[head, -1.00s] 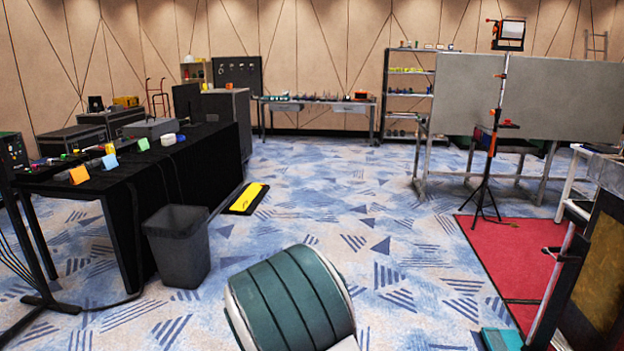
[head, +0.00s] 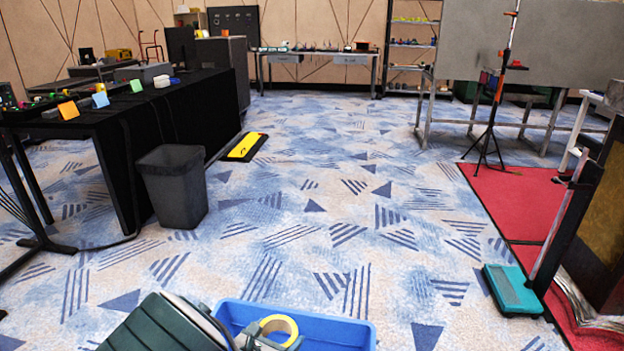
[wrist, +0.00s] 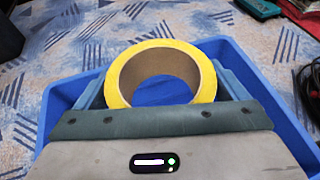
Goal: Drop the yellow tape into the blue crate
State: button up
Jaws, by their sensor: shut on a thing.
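The yellow tape (head: 280,319) is a roll with a brown core, at the bottom middle of the head view. My gripper (head: 268,338) is shut on it. In the wrist view the tape (wrist: 206,80) stands out beyond the gripper (wrist: 162,92), with blue crate floor seen through its hole. The blue crate (head: 350,331) is at the bottom edge of the head view, partly cut off and partly hidden by my arm. In the wrist view the crate's rim (wrist: 55,100) shows on both sides of the tape, which appears over the crate's opening. The exact height is unclear.
A dark grey bin (head: 173,187) stands beside the black-draped table (head: 180,110) at left. A yellow floor sign (head: 243,147) lies behind it. The carpet between is open.

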notch_tip(320, 180, down, 6)
jog(key=b, duration=0.4)
jog(key=shift+r, duration=0.2)
jog(key=o, duration=0.8)
jog(key=shift+o, duration=0.2)
jog(key=p+v, duration=0.4)
jog(key=v, duration=1)
jog(key=shift+w+d+r+p, duration=0.1)
jog(key=shift+r+p, duration=0.05)
jog(key=shift+p, duration=0.15)
